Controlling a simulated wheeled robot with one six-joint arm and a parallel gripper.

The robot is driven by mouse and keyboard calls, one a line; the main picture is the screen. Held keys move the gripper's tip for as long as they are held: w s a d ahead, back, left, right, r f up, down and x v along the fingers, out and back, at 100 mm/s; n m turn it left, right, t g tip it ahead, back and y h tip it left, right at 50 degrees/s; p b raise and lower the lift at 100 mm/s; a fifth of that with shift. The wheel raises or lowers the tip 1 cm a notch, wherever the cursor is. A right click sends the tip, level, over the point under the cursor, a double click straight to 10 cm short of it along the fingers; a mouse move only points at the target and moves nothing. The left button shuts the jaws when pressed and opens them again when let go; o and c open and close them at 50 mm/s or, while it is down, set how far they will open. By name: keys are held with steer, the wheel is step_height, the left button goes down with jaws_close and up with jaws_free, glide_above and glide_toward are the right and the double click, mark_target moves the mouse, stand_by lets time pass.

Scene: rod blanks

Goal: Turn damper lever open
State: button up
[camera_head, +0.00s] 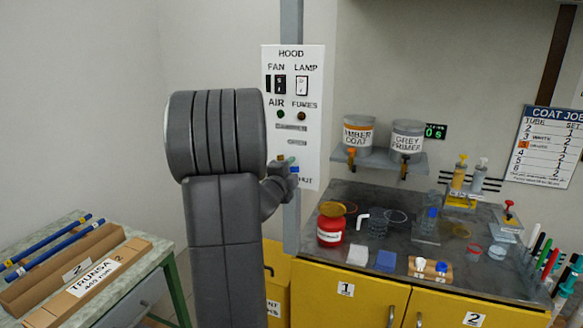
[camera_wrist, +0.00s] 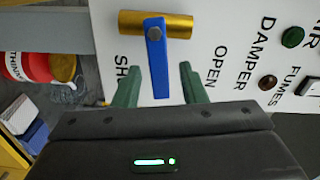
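The damper lever (camera_wrist: 156,60) is a blue bar with a grey pivot bolt, set on a brass-coloured cylinder (camera_wrist: 180,26) on the white hood panel (camera_head: 311,140). In the wrist view the bar reaches down from the cylinder between the two green fingers of my gripper (camera_wrist: 158,68). The fingers are spread, with a gap visible on each side of the bar. The panel prints OPEN to the right of the bar and a partly hidden SHUT at its left. In the head view my arm and gripper (camera_head: 285,168) cover much of the panel's lower part.
Fan and lamp switches (camera_head: 280,86) and small indicator lights (camera_head: 301,116) sit higher on the panel. A bench (camera_head: 340,262) on yellow cabinets, with a red jar (camera_head: 330,232), stands at the right. A table with blue rods (camera_head: 55,242) is at left.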

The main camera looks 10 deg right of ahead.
steer(key=shift+w+d, duration=0.3)
steer(key=shift+d, duration=0.05)
jaws_close()
